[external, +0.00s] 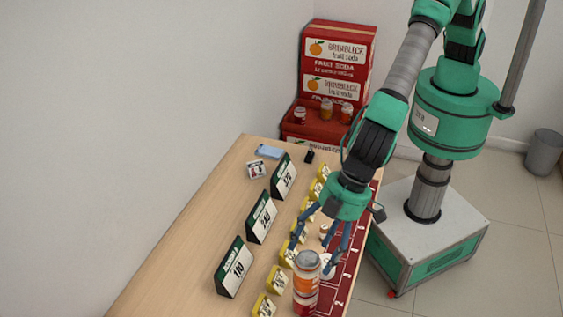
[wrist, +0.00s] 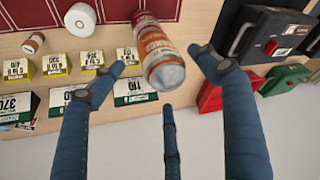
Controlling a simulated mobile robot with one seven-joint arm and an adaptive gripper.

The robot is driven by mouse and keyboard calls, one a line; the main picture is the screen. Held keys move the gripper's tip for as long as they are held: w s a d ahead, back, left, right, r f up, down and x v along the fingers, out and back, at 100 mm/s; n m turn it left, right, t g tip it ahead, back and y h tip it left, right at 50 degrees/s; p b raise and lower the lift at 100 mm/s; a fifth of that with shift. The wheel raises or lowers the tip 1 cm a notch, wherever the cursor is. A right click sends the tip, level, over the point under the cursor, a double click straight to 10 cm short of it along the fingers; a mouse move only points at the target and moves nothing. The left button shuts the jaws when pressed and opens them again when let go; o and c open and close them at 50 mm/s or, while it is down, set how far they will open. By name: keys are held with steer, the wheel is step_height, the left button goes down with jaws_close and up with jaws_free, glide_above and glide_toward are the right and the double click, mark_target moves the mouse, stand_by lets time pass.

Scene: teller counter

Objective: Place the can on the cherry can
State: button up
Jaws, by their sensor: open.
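An orange can with a silver lid (external: 306,263) stands upright on a red can (external: 305,300) near the counter's front edge. The red can looks like the cherry can, but its label is too small to read. In the wrist view the orange can (wrist: 160,55) shows its end to me, with the red can (wrist: 145,18) behind it. My gripper (external: 316,250) is open and close to the stack. In the wrist view, its fingers (wrist: 160,68) are spread to both sides of the orange can, with visible gaps; a third finger is below.
Yellow tags (external: 278,279) and black-and-white number signs (external: 233,267) stand in rows left of the stack. A white roll (wrist: 80,18) and a small brown-sided cylinder (wrist: 33,42) are nearby. A black case (wrist: 262,35) stands right of the cans.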

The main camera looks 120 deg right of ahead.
steer(key=v, duration=0.7)
steer(key=shift+d, duration=0.1)
stand_by(0.8)
